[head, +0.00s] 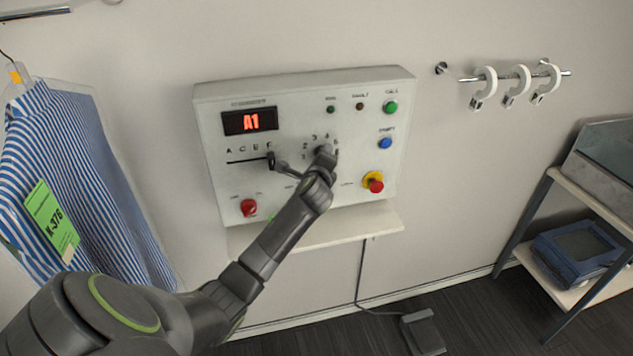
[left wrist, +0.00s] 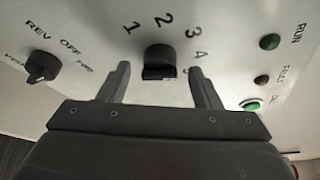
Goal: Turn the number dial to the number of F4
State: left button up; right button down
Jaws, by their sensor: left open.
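A grey-white control panel (head: 215,120) on the wall has a red display (head: 250,121) reading A1. Under it is a letter slot marked A, C, E, F, with a dark slider handle (head: 271,160) near the F end. The number dial is a black knob (left wrist: 159,60) with 1, 2, 3, 4 and a partly hidden 5 around it. My left gripper (head: 322,164) is in front of the dial and largely hides it in the head view. In the left wrist view the gripper (left wrist: 159,72) is open, one finger each side of the knob, with gaps showing.
A REV/OFF/FWD knob (left wrist: 42,67) is left of the dial in the wrist view. The panel also has a red knob (head: 249,207), blue button (head: 385,143), green button (head: 390,106) and red-yellow stop button (head: 373,182). A striped shirt (head: 85,180) hangs at left.

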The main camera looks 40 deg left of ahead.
pick_arm(q)
jog(key=b+v, duration=0.3)
jog(key=v, duration=1.2)
jog(key=shift+s+d+b, duration=0.2)
jog(key=shift+s+b, duration=0.15)
jog(key=shift+b, duration=0.05)
notch_tip(320, 180, down, 26)
jog(key=n+g+h+b, duration=0.3)
jog(key=s+f+n+g+h+b, duration=0.1)
jog(key=s+f+n, duration=0.15)
jog(key=f, duration=0.65)
jog(key=s+f+n+g+b, duration=0.15)
jog(key=s+f, duration=0.25)
jog(key=f, duration=0.5)
jog(key=s+d+f+n+g+h+b, duration=0.25)
jog(key=s+f+n+g+b, duration=0.4)
jog(key=s+f, duration=1.95)
jog(key=s+d+f+n+p, duration=0.1)
jog(key=s+n, duration=0.1)
jog(key=s, duration=0.5)
jog(key=s+d+f+n+p, duration=0.1)
jog(key=s+f+n, duration=0.1)
jog(key=s, duration=0.5)
jog(key=shift+f+n, duration=0.3)
jog(key=shift+n, duration=0.05)
